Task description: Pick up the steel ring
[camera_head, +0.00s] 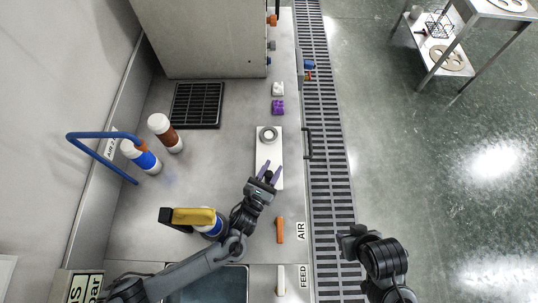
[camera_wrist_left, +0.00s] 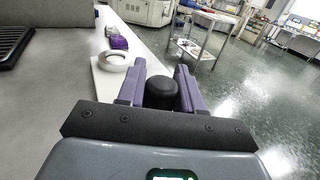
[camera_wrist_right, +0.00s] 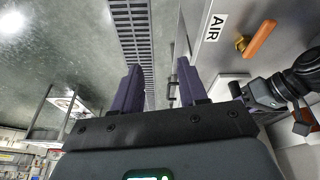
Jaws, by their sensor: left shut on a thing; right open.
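The steel ring (camera_head: 268,134) lies flat at the far end of a white board (camera_head: 266,157) on the bench. In the left wrist view the ring (camera_wrist_left: 118,59) sits ahead and left of the fingers, apart from them. My left gripper (camera_head: 270,169) is over the near end of the board. Its purple fingers are shut on a black round-topped cylinder (camera_wrist_left: 161,92), which the head view hardly shows. My right gripper (camera_wrist_right: 158,88) is open and empty, out over the floor grating to the right of the bench.
Bottles (camera_head: 165,133), a blue pipe loop (camera_head: 90,136) and a yellow-handled tool (camera_head: 194,216) stand on the left. A black grid tray (camera_head: 197,105) lies behind. White and purple blocks (camera_head: 278,106) sit beyond the ring. An orange lever (camera_head: 280,229) is near my left wrist.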

